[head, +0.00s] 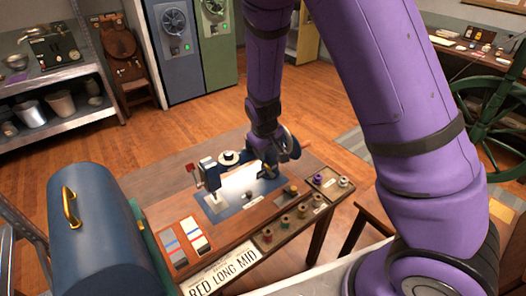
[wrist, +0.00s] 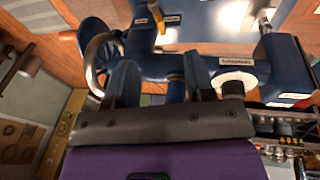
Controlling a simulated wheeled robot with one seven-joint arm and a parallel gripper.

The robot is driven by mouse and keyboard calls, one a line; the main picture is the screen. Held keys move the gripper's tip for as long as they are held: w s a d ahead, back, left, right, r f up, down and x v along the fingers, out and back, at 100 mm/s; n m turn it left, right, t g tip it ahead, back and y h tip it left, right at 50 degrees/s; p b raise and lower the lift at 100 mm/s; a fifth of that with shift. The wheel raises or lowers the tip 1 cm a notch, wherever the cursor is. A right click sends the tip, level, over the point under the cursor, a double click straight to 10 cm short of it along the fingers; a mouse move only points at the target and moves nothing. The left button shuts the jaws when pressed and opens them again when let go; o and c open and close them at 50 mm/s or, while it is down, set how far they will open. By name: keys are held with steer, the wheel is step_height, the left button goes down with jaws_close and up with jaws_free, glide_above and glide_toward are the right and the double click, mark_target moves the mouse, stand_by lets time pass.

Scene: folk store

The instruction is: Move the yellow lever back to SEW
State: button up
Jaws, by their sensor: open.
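The blue sewing machine (head: 207,176) stands on the wooden table in the head view. Its body also fills the upper part of the wrist view (wrist: 225,65). The yellow lever (wrist: 158,17) is at the top centre of the wrist view, between two small labels too small to read. In the head view I cannot make the lever out. My gripper (wrist: 162,82) is open, its two dark fingers reaching toward the machine's body. The lever is beyond the fingertips and apart from them. In the head view my gripper is beside the machine's right end, its fingers largely hidden.
The machine's handwheel (head: 289,143) is close beside my gripper. A tray of thread spools (head: 268,236) lies along the table's front right. A blue domed case (head: 105,225) stands left.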

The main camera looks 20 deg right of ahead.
mark_target(269, 167)
steer(key=shift+x, duration=4.45)
steer(key=shift+d+r, duration=0.1)
steer(key=shift+w+d+r, duration=0.1)
steer(key=shift+w+d, duration=0.1)
steer(key=shift+d, duration=0.25)
steer(key=shift+d, duration=0.1)
